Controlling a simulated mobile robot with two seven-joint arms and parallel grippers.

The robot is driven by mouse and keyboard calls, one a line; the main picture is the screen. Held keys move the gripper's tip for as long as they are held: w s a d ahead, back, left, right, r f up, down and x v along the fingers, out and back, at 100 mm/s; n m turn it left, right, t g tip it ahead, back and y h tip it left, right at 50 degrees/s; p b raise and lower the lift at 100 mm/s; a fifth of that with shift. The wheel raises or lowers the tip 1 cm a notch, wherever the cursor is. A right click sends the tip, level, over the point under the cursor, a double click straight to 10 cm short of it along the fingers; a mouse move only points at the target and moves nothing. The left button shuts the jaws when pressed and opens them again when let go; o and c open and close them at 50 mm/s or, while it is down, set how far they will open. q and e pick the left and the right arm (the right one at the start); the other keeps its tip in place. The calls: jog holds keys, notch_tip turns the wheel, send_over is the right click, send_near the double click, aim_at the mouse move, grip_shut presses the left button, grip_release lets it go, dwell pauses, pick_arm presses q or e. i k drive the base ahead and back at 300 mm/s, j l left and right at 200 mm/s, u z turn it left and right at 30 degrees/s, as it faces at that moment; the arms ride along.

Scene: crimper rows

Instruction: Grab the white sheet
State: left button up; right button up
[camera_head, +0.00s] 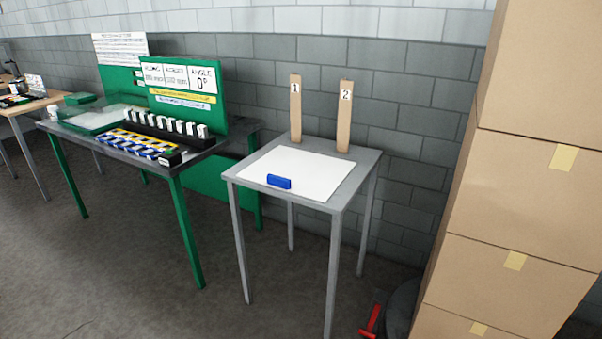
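A white sheet (309,172) lies flat on a small grey table (357,178) in the middle of the view. A small blue block (279,182) sits on the sheet near its front edge. Two upright wooden posts stand at the back of the table, one marked 1 (296,112) and one marked 2 (344,118). Neither of my grippers is in view.
A green-legged bench (190,147) with a sign board, white items in a row and blue and yellow parts stands left. Stacked cardboard boxes (525,185) rise at right. A red-handled object (371,321) lies low beside them. Floor in front is clear.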

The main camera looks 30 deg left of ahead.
aim_at(314, 176)
jog(key=i+u, duration=0.1)
jog(key=u, duration=0.95)
jog(key=i+u, duration=0.35)
jog(key=i+l+u, duration=0.1)
jog(key=u, duration=0.25)
jog(key=i+l+u, duration=0.2)
jog(key=u, duration=0.15)
jog(key=i, duration=0.1)
